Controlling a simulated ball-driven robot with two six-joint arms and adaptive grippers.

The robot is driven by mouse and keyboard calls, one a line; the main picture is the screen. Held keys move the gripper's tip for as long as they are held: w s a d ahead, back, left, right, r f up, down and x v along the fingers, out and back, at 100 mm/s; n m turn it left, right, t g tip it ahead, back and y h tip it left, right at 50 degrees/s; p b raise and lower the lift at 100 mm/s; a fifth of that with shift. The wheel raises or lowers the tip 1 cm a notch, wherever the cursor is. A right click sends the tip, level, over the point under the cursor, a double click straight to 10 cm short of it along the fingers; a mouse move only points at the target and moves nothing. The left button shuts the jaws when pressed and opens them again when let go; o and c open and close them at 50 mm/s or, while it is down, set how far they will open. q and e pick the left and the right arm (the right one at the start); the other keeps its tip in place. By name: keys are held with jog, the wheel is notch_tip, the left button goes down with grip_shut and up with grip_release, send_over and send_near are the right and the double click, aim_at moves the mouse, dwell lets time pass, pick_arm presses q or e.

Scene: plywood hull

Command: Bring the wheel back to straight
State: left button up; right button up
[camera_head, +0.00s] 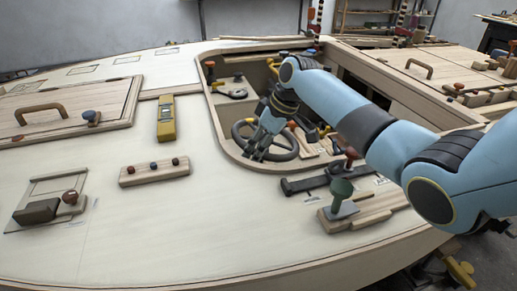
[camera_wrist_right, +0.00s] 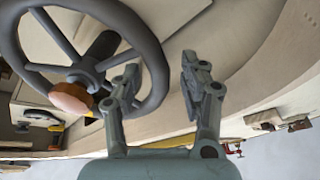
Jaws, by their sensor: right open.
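The dark grey steering wheel (camera_head: 288,155) sits in the recessed well of the plywood hull, partly hidden by my right gripper. In the right wrist view its thick rim (camera_wrist_right: 150,45) and spokes fill the upper left. An orange-brown knob (camera_wrist_right: 70,97) shows in front of its lower-left part. My right gripper (camera_head: 253,155) is over the near part of the wheel. In the right wrist view, its fingers (camera_wrist_right: 163,75) are apart, with the rim's edge showing behind and beside the left finger. I cannot tell whether they touch it. My left gripper is not in view.
The well's raised wooden edge (camera_head: 222,140) surrounds the wheel. A yellow device (camera_head: 166,120) lies left. The front-centre deck is clear.

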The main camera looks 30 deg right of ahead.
grip_shut()
dwell(0.3)
jog(key=shift+s+d+f+n, duration=0.1)
jog(key=shift+s+d+n, duration=0.1)
jog(key=shift+n, duration=0.1)
